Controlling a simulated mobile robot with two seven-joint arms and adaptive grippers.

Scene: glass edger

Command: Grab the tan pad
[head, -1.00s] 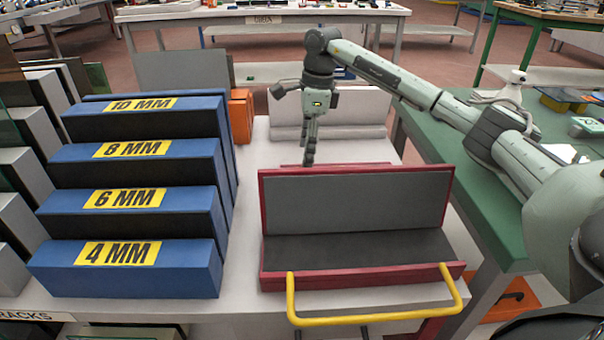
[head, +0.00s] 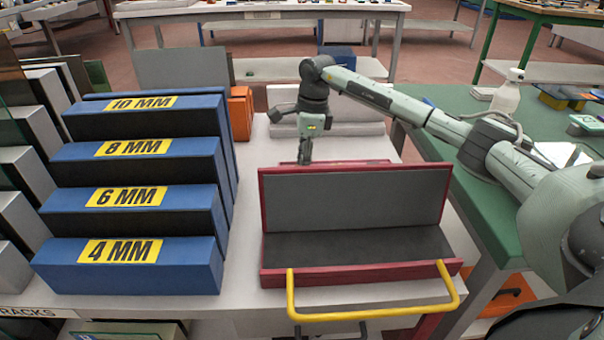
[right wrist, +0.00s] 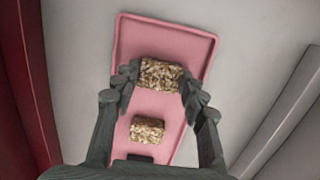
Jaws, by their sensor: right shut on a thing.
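In the right wrist view a speckled tan pad (right wrist: 160,75) lies between the fingertips of my right gripper (right wrist: 158,86), with a finger against each side. My right gripper is shut on this pad. A second speckled tan pad (right wrist: 147,130) lies on the same pink tray (right wrist: 168,37), nearer the palm and free of the fingers. In the head view my right gripper (head: 305,157) points down behind the red-framed grey box, which hides its fingertips and the pads. My left gripper is not in view.
The red-framed box (head: 355,270) with a yellow handle (head: 375,315) stands at the front. Blue racks (head: 130,268) marked in millimetres stand left. A pale ledge (head: 350,128) lies behind the gripper. A green table (head: 470,220) is at right.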

